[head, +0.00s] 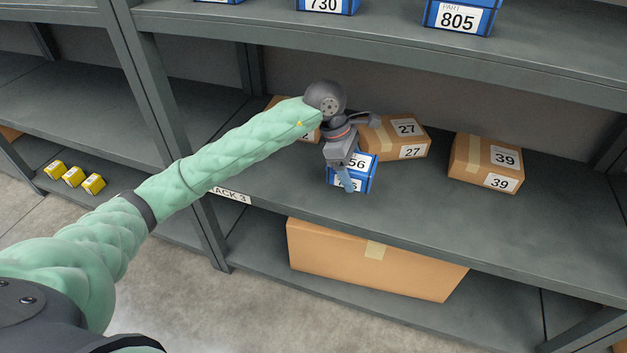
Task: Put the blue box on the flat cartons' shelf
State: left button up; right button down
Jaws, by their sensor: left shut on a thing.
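My left gripper (346,180) is shut on the blue box (367,174), which has white labels ending in 56. The gripper comes down from above and covers the box's left part. The box is over the front part of the middle shelf (420,205), where the flat cartons lie. I cannot tell whether its underside touches the shelf. One flat carton (400,138) marked 27 lies just behind it and to the right. Another carton (487,163) marked 39 lies farther right. A third (280,103) is mostly hidden behind my arm. My right gripper is out of view.
Blue boxes marked 730 (328,5) and 805 (460,18) stand on the shelf above. A large carton (360,262) is on the bottom shelf. Yellow items (73,177) lie at left. A rack post (180,130) stands behind my arm. The middle shelf's front right is clear.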

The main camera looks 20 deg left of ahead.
pick_arm(q)
send_over(320, 192)
jog(key=a, duration=0.1)
jog(key=f, duration=0.5)
jog(key=shift+w+f, duration=0.2)
jog(key=shift+f, duration=2.2)
jog(key=shift+f, duration=0.35)
jog(key=shift+s+f+b, duration=0.1)
jog(key=shift+b, duration=0.2)
